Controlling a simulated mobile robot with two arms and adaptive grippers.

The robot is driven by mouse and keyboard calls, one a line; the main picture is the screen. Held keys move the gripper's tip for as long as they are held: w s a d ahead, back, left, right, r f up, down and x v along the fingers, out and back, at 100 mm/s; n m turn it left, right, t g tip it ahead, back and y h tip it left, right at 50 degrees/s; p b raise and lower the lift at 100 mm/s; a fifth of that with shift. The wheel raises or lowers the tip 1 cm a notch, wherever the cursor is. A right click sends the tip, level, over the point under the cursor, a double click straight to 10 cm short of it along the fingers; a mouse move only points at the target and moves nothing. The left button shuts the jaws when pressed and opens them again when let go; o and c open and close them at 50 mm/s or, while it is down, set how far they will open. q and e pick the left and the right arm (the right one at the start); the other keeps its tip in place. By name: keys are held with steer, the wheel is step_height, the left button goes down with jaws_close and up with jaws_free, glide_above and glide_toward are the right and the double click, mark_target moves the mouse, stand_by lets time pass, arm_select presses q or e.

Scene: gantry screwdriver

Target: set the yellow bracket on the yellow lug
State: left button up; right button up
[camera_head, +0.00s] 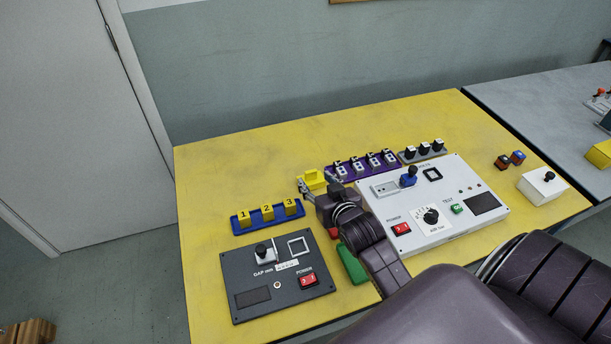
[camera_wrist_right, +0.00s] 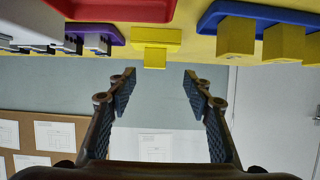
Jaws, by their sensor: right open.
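A small yellow piece (camera_head: 312,179) stands on the yellow table behind my right gripper in the head view. In the right wrist view it shows upside down as a wide yellow part with a narrower block (camera_wrist_right: 155,50). I cannot tell whether this is the bracket, the lug, or both together. My right gripper (camera_head: 318,185) is open, its fingers spread and empty. In the right wrist view its fingertips (camera_wrist_right: 159,78) lie on either side of the piece's line, apart from it. My left gripper is out of view.
A blue rack with numbered yellow blocks (camera_head: 267,213) stands left of my gripper. A purple rack (camera_head: 353,170) is to the right. A dark panel (camera_head: 275,287) and a white panel (camera_head: 435,210) flank my arm, with a green bin (camera_head: 352,264) beside it. The table's back left is clear.

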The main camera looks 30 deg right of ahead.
mark_target(311, 172)
steer(key=shift+w+d+f, duration=0.1)
steer(key=shift+w+d, duration=0.1)
steer(key=shift+w, duration=0.55)
steer(key=shift+w+d+f, duration=0.15)
steer(key=shift+w+d, duration=0.05)
steer(key=shift+w, duration=0.15)
steer(key=x, duration=0.3)
steer(key=shift+w+d+f, duration=0.15)
steer(key=shift+d+f, duration=0.2)
steer(key=shift+w+f, duration=0.15)
steer(key=shift+w, duration=0.15)
steer(key=shift+w+d+f, duration=0.1)
steer(key=shift+w, duration=0.15)
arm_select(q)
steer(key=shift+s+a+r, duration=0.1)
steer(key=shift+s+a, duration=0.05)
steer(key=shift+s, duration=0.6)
arm_select(e)
jaws_close()
